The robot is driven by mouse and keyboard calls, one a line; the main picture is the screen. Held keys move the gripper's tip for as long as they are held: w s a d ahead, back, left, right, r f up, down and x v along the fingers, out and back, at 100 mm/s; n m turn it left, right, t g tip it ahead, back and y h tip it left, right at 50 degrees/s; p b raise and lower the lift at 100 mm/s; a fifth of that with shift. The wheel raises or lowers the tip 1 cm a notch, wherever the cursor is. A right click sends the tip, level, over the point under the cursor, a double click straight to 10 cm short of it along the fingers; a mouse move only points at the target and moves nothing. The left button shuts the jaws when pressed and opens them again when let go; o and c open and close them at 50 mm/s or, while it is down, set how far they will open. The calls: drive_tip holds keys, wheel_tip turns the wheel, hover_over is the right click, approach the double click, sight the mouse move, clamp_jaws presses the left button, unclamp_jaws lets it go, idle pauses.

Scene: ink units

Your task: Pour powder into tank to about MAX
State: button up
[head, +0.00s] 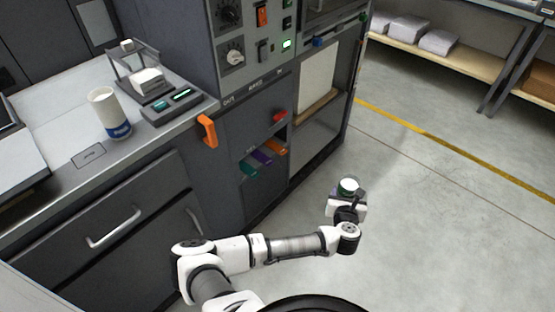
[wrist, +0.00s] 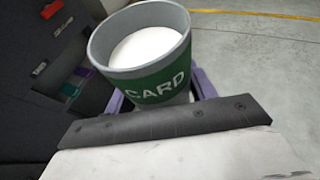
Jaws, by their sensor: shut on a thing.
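My gripper (head: 347,198) is out over the floor, to the right of the machine. It is shut on a grey cup with a green band (wrist: 160,85) lettered "CARD", and its purple fingers show on both sides of the cup. White powder (wrist: 146,47) lies inside the cup, below the rim. The cup also shows small in the head view (head: 348,185), roughly upright. The machine (head: 262,130) has an open bay with teal, purple and orange parts (head: 262,156). I cannot make out a tank or a MAX mark.
An orange handle (head: 207,131) juts from the machine's front. The floor (head: 440,200) on the right is clear, with shelving behind.

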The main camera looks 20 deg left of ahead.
drive_tip(key=w+a+r+n+g+y+p, duration=0.2)
drive_tip(key=w+a+r+n+y, duration=0.2)
drive_tip(key=r, duration=0.6)
drive_tip(key=w+a+r+n+g+y+p, duration=0.2)
drive_tip(key=w+a+r+n+y, duration=0.15)
drive_tip(key=r, duration=0.55)
drive_tip(key=s+a+f+n+g+y+p, duration=0.5)
drive_tip(key=s+a+n+g, duration=0.3)
drive_tip(key=s+a, duration=0.45)
drive_tip(key=a+r+m, duration=0.1)
drive_tip(key=a+r, duration=0.8)
drive_tip(key=a, duration=0.5)
drive_tip(key=a+r+m+g+h, duration=0.1)
drive_tip(key=a+r, duration=0.9)
drive_tip(key=a, duration=0.5)
drive_tip(key=a+r+m+g+h+b, duration=0.1)
drive_tip(key=a+r, duration=0.8)
drive_tip(key=a, duration=0.5)
drive_tip(key=shift+a+r, duration=0.15)
drive_tip(key=shift+a, duration=0.2)
